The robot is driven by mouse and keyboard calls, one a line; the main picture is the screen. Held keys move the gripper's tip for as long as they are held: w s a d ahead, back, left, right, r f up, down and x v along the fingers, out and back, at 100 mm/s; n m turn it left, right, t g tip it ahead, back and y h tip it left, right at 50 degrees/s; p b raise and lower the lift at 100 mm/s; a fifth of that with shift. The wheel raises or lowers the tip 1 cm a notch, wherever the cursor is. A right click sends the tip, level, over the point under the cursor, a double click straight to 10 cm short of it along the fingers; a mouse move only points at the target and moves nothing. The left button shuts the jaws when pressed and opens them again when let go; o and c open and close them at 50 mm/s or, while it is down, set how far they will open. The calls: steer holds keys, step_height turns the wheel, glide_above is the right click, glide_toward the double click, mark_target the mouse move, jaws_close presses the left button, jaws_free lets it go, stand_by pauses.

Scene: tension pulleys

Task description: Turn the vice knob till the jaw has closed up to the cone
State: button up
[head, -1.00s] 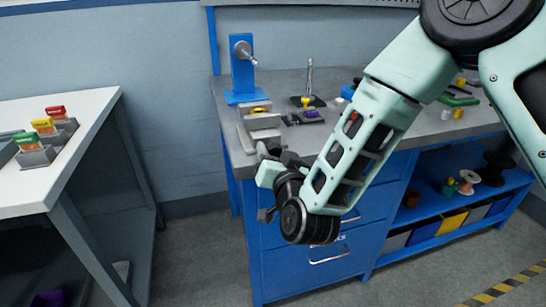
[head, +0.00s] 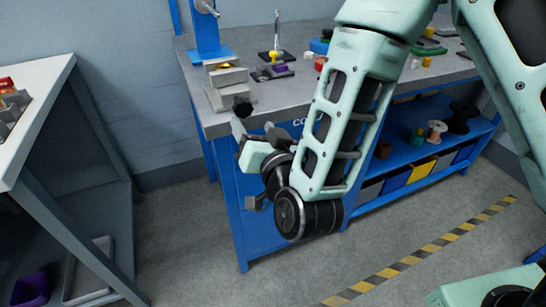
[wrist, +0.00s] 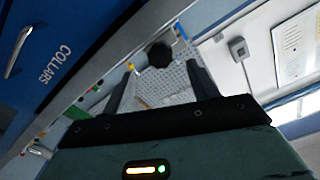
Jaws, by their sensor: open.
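The grey vice (head: 226,90) stands at the near left corner of the workbench. A yellow cone (head: 225,66) shows at its top, between the jaws; the gap beside it is too small to judge. The black vice knob (head: 243,106) sticks out toward the bench's front edge. My gripper (head: 254,129) is open and empty, just below and in front of the knob and apart from it. In the wrist view the dark knob (wrist: 160,55) lies beyond and roughly between my two fingertips (wrist: 161,68).
The blue stand (head: 208,35) is behind the vice. A rod stand (head: 277,30) and a dark tray with a yellow and a purple piece (head: 278,73) are to its right. The white table (head: 40,90) is at left, with open floor between.

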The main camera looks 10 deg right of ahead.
steer(key=p+v, duration=0.9)
stand_by(0.3)
